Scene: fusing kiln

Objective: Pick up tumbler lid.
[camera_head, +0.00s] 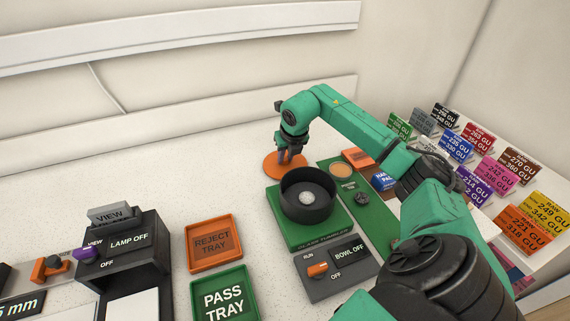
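The tumbler lid looks to be the flat orange disc (272,168) on the white table, behind the tumbler. The tumbler is a round black bowl (308,207) on a green base (287,236); its top is open and a pale lump lies inside. My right gripper (290,155) points down directly over the orange disc, its fingertips at or just above the disc's middle. The fingers are small and dark, and hide the disc's centre, so I cannot tell whether they grip anything. My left gripper is not in view.
An orange reject tray (214,243) and a green pass tray (224,296) lie left of the tumbler. A bowl switch box (338,273) sits in front of it. Coloured label cards (536,226) stand at the right. The table left of the disc is clear.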

